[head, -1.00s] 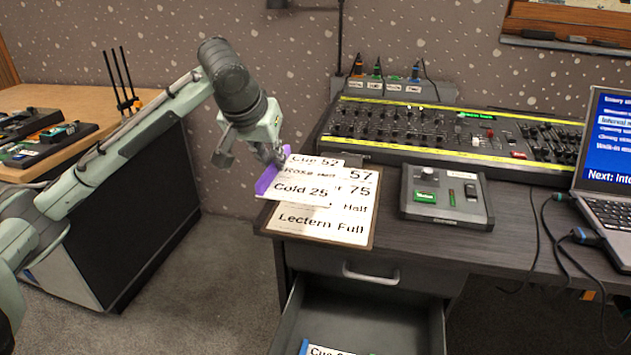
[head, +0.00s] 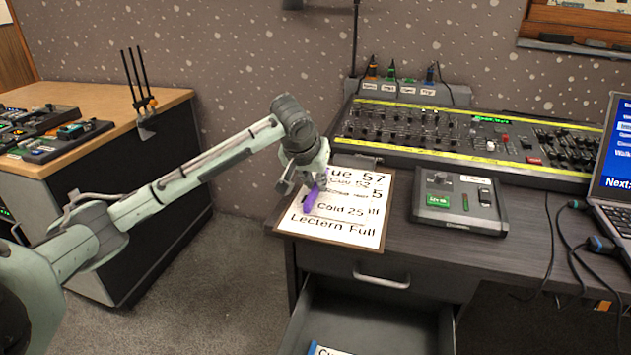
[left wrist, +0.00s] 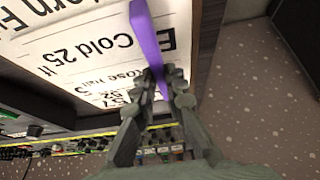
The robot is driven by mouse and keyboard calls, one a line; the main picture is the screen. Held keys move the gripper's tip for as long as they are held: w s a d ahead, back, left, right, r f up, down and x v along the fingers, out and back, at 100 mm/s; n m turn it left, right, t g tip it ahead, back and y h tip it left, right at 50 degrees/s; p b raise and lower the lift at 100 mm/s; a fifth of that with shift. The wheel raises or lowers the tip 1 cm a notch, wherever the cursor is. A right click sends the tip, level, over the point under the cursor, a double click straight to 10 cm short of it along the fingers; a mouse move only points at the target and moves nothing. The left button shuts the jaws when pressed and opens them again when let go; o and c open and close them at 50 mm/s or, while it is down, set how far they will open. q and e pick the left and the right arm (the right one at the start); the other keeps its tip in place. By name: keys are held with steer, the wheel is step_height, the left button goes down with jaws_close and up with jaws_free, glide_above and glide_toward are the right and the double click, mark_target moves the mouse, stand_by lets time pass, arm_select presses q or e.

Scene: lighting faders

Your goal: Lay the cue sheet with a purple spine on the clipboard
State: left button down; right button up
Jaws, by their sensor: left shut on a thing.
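The cue sheet with a purple spine (head: 314,193) is over the clipboard (head: 387,208), within its outline in the head view. Its white page reads "Cold 25". I cannot tell whether it touches the paper beneath, which reads "Lectern Full". My left gripper (head: 309,183) is shut on the purple spine at the sheet's left side. In the left wrist view the spine (left wrist: 147,38) runs up from between the fingers (left wrist: 158,82), with the white page (left wrist: 85,50) beside it. The gripper partly hides the sheet in the head view. My right gripper is not in view.
A small grey control box (head: 458,205) sits right of the clipboard. The fader console (head: 460,150) is behind, a laptop (head: 617,165) at far right. An open drawer (head: 375,325) below holds a blue-edged sheet. A wooden side table (head: 90,98) stands left.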

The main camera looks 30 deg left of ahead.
arm_select(q)
steer(key=c, duration=1.6)
jaws_free()
steer(key=shift+f, duration=0.1)
steer(key=shift+r, duration=0.25)
steer(key=v, duration=1.2)
steer(key=shift+f, duration=0.1)
